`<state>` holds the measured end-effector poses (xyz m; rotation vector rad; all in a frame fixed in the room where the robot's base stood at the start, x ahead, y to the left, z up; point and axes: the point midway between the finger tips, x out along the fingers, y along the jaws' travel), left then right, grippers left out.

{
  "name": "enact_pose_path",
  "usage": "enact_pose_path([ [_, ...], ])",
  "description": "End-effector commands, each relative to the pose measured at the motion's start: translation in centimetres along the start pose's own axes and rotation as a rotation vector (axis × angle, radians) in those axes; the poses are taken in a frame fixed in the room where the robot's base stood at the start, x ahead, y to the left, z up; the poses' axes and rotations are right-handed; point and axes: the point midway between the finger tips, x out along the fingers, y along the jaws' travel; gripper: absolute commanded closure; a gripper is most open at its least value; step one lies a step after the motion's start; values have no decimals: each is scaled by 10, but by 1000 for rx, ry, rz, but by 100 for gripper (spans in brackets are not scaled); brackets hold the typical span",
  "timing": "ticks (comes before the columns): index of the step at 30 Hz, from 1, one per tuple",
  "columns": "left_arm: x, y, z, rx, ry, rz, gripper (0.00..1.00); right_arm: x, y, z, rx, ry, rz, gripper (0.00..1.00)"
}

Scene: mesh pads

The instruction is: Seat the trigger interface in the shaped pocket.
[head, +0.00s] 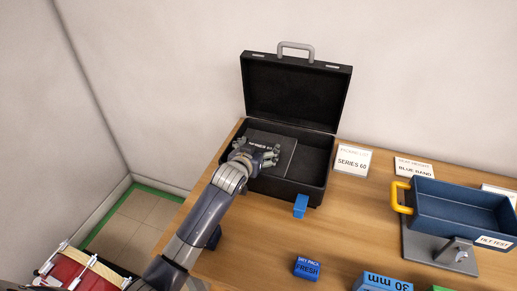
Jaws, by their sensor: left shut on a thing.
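An open black case (316,187) stands at the back of the table, its lid upright. A dark grey flat piece with white lettering (288,158), which looks like the trigger interface, shows in its left and middle part. My left gripper (270,154) reaches into the case from the front left and is shut on this piece, partly covering it. The outline of the shaped pocket is not clear, and I cannot tell whether the piece is seated or held above the floor of the case. My right gripper is not in view.
A "SERIES 60" card (352,162) stands right of the case. A blue block (301,206) is at its front. A blue tray (460,208) with a yellow handle is at right. A "FRESH" dry pack (307,268) lies in front.

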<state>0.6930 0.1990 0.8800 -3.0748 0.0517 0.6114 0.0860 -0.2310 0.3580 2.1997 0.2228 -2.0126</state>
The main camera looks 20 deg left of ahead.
Motion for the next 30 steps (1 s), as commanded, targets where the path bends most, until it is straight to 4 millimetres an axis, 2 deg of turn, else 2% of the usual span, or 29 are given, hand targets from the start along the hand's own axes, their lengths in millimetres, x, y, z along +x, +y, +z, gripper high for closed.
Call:
enact_pose_path([
  [5, 1, 0, 1, 0, 4, 0, 52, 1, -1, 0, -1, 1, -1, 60],
  [6, 1, 0, 3, 0, 0, 0, 15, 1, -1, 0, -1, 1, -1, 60],
  [8, 1, 0, 3, 0, 0, 0, 1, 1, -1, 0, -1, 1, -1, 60],
  [23, 0, 0, 0, 1, -3, 0, 0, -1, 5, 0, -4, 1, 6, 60],
  [26, -7, 0, 1, 1, -2, 0, 0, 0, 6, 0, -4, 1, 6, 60],
  [30, -25, 0, 0, 1, 0, 0, 0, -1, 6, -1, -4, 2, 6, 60],
])
